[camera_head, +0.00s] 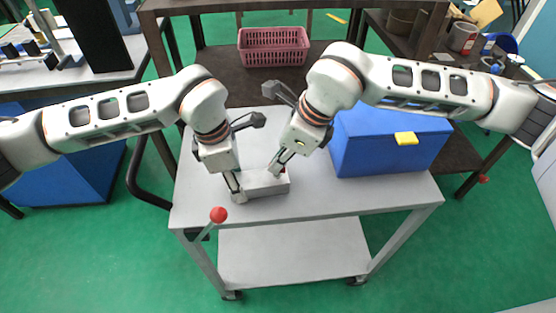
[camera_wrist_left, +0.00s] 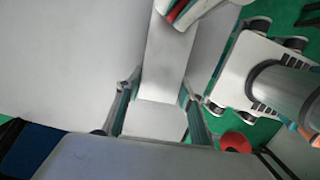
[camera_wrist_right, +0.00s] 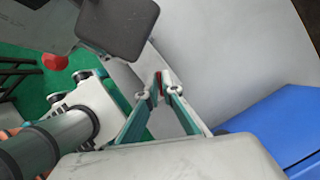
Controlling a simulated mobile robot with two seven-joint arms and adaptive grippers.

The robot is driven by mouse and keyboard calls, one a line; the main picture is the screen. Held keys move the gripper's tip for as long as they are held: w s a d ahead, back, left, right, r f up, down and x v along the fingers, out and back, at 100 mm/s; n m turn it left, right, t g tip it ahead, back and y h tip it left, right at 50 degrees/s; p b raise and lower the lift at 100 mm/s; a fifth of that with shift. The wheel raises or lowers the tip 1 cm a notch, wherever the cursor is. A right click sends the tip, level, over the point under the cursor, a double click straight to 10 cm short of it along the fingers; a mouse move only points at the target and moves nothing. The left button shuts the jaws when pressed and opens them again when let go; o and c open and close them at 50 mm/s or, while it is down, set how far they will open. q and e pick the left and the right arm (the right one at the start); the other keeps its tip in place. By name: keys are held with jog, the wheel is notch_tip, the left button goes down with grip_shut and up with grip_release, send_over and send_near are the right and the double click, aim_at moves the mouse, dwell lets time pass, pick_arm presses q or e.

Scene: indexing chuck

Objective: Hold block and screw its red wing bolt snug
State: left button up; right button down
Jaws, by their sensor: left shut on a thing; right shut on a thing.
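The pale grey block (camera_head: 263,184) lies flat on the cart top. In the left wrist view the block (camera_wrist_left: 172,52) runs up from between the fingers. My left gripper (camera_head: 237,193) is shut on the block's left end, one finger along each long side. The red wing bolt (camera_head: 284,170) is at the block's right part, mostly hidden by my right gripper (camera_head: 276,168). In the right wrist view a red sliver of the bolt (camera_wrist_right: 159,84) shows between the fingertips, which are shut on it. How deep the bolt sits cannot be seen.
The grey cart top (camera_head: 330,200) is clear in front of and right of the block. A blue box (camera_head: 375,148) with a yellow latch stands close to my right gripper. A red knob on a lever (camera_head: 218,214) stands at the cart's front left. A pink basket (camera_head: 273,47) sits behind.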

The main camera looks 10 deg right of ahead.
jog(key=c, duration=2.2)
grip_release()
jog(key=shift+c, duration=0.2)
jog(key=v, duration=1.2)
